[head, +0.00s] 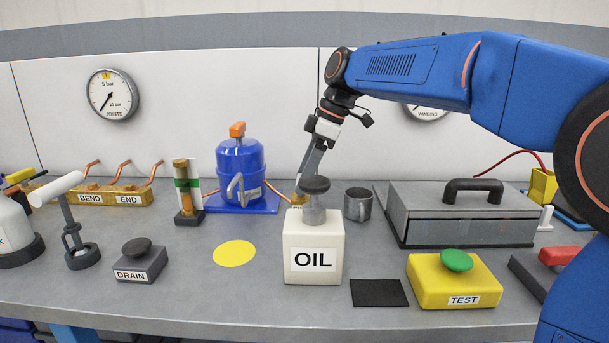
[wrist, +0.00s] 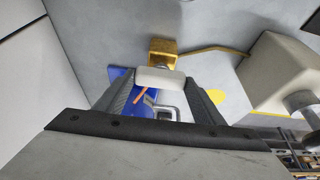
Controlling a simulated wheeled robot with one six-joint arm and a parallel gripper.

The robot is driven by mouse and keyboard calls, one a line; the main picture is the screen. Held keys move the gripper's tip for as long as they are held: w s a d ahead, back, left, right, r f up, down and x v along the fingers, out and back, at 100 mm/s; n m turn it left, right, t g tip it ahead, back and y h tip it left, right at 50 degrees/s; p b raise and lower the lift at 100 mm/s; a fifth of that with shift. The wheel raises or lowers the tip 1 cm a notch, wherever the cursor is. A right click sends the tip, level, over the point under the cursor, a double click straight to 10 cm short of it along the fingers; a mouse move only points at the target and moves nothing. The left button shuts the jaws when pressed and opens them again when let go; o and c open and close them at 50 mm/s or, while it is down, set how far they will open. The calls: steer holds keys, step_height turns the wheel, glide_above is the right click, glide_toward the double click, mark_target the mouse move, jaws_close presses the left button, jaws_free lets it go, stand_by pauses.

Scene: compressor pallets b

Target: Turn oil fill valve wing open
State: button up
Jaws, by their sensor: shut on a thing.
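The oil fill valve shows in the wrist view as a small yellow block (wrist: 163,47) with a pale, flat wing (wrist: 159,78) in front of it. My gripper (wrist: 160,88) has one dark finger on each side of the wing and is shut on it. In the head view my gripper (head: 303,186) reaches down behind the oil can. A small yellow part of the valve (head: 297,199) shows at the can's left edge; the rest is hidden there. The wing's exact angle is hard to tell.
The white oil can (head: 313,247) stands in front of my gripper. The blue compressor (head: 240,170) is to the left, a grey mug (head: 358,204) and a metal box (head: 465,215) to the right. A yellow line (wrist: 215,50) runs from the valve block.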

steer(key=o, duration=1.1)
steer(key=shift+c, duration=0.2)
steer(key=shift+r, duration=0.1)
steer(key=v, duration=1.7)
steer(key=shift+d, duration=0.15)
steer(key=shift+s, duration=0.2)
